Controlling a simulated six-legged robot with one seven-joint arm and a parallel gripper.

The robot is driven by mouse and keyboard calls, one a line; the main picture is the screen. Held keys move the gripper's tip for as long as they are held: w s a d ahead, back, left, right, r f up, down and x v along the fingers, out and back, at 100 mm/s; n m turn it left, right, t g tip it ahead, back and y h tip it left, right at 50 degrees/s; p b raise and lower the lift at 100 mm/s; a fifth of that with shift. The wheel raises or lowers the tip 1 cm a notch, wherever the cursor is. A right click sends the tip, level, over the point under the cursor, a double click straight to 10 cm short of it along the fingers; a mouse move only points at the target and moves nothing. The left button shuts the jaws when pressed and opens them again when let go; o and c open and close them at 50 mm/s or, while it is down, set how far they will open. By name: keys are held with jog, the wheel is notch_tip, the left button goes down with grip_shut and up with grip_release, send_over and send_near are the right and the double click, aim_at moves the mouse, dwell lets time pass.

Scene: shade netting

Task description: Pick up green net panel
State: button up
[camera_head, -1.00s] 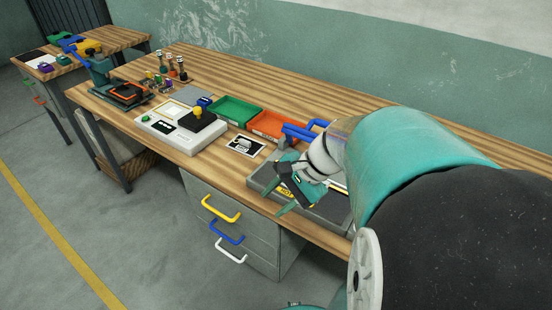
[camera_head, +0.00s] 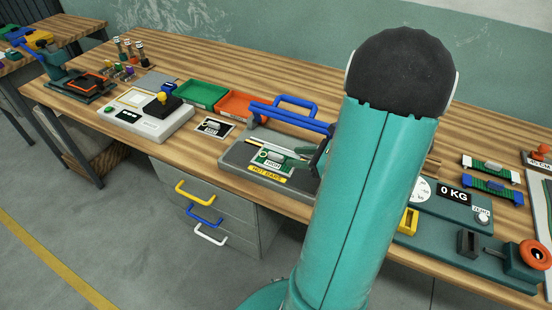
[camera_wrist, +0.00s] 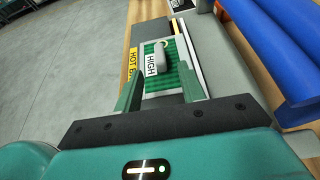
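The green net panel (camera_wrist: 177,72) lies flat on a grey hot-base device in the wrist view. It has a pale raised grip (camera_wrist: 161,56) and a white "HIGH" label at its left. In the head view the panel (camera_head: 262,157) lies on the same device, near its front left. My gripper (camera_wrist: 160,92) is open, with two green fingers apart on either side of the panel's near end in the picture. Nothing shows held between them. I cannot tell whether the fingers touch the panel. In the head view my arm hides most of the gripper.
A scale (camera_head: 455,197) and more net panels (camera_head: 490,168) lie at the right.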

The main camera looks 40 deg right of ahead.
aim_at(281, 157)
jog(key=x, duration=0.6)
jog(key=shift+w+a+f, duration=0.1)
jog(key=shift+w+f, duration=0.1)
jog(key=shift+w, duration=0.1)
jog(key=shift+c, duration=0.4)
grip_shut()
